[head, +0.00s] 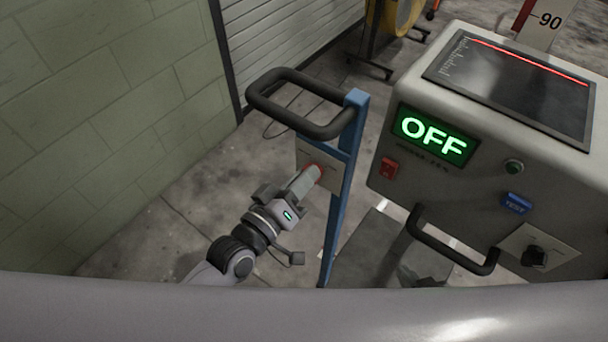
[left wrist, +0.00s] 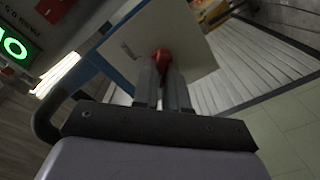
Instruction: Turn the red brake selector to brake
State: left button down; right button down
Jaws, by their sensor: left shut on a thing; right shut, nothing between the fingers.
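The red brake selector (left wrist: 162,56) sits on a pale plate (left wrist: 185,40) fixed to a blue post (head: 345,190). In the head view only a red edge of the selector (head: 314,168) shows past my fingers. My left gripper (head: 308,177) is shut on the selector, and its two fingers also show closed around the selector in the left wrist view (left wrist: 163,80). The markings on the plate are too small to read. My right gripper is not in view.
A black loop handle (head: 290,120) tops the blue post. To the right stands a grey console (head: 460,190) with a green OFF display (head: 433,134), a red switch (head: 389,168), a blue TEST button (head: 516,203), a black knob (head: 534,257) and a black handle (head: 450,248). A block wall (head: 100,100) is at left.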

dwell(0.6)
pick_arm(q)
jog(key=c, duration=1.2)
grip_release()
jog(key=shift+o, duration=0.2)
jog(key=v, duration=0.7)
jog(key=s+a+f+m+g+y, duration=0.2)
jog(key=s+a+f+y, duration=0.2)
jog(key=a+f, duration=0.3)
jog(key=s+a+f+m+g+y, duration=0.2)
jog(key=s+a+f+y, duration=0.2)
jog(key=a+f, duration=0.3)
jog(key=shift+s+a, duration=0.25)
jog(key=shift+a, duration=0.5)
